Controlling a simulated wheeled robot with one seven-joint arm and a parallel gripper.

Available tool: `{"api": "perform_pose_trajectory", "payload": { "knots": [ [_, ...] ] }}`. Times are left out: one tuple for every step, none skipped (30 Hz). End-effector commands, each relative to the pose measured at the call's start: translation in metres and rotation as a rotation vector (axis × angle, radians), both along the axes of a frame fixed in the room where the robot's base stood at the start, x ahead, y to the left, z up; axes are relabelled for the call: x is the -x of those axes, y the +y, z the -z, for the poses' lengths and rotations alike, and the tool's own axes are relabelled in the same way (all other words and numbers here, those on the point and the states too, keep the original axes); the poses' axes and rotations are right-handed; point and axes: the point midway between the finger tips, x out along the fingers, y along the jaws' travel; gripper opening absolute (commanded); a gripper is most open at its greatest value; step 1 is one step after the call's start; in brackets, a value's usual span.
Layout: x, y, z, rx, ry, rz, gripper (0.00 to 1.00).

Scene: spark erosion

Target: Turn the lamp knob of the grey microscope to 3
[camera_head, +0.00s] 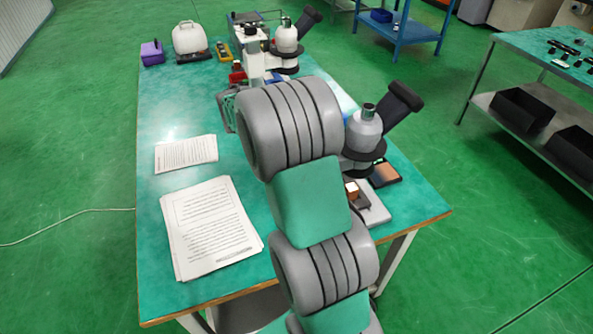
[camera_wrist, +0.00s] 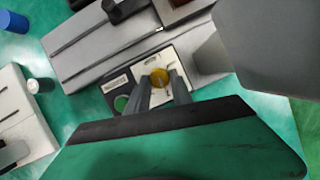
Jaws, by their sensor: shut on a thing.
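The yellow lamp knob (camera_wrist: 158,76) sits on a small panel (camera_wrist: 125,86) at the edge of the grey microscope base (camera_wrist: 110,48) in the wrist view. My gripper (camera_wrist: 160,88) has one finger on each side of the knob and is shut on it. The scale numbers and the knob's pointer are too small to read. In the head view the near grey microscope (camera_head: 365,128) stands at the table's right side, partly behind my arm. My gripper and the knob are hidden there.
A green round button (camera_wrist: 121,103) is on the panel close to the left finger. Papers (camera_head: 210,225) lie on the left of the teal table (camera_head: 165,100). A second microscope (camera_head: 287,42), a purple box (camera_head: 152,53) and other items stand at the back.

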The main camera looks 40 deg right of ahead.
Motion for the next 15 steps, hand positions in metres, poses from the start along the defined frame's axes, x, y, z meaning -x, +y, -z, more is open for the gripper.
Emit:
{"api": "perform_pose_trajectory", "payload": {
  "knots": [
    [0.0,0.0,-0.0001,0.0,0.0,0.0,0.09],
    [0.0,0.0,-0.0001,0.0,0.0,0.0,0.06],
    [0.0001,0.0,0.0,0.0,0.0,0.0,0.03],
    [0.0001,0.0,0.0,0.0,0.0,0.0,0.0],
    [0.0001,0.0,0.0,0.0,0.0,0.0,0.0],
    [0.0001,0.0,-0.0001,0.0,0.0,0.0,0.0],
    [0.0001,0.0,-0.0001,0.0,0.0,0.0,0.0],
    [0.0001,0.0,-0.0001,0.0,0.0,0.0,0.0],
    [0.0001,0.0,-0.0001,0.0,0.0,0.0,0.0],
    [0.0001,0.0,-0.0001,0.0,0.0,0.0,0.0],
    [0.0001,0.0,-0.0002,0.0,0.0,0.0,0.0],
    [0.0001,0.0,-0.0004,0.0,0.0,0.001,0.0],
    [0.0,0.0,-0.0005,0.0,0.0,0.003,0.0],
    [0.0,0.0,-0.0008,0.0,0.0,0.005,0.0],
    [0.0,0.0,-0.0012,0.0,0.0,0.01,0.0]
  ]
}}
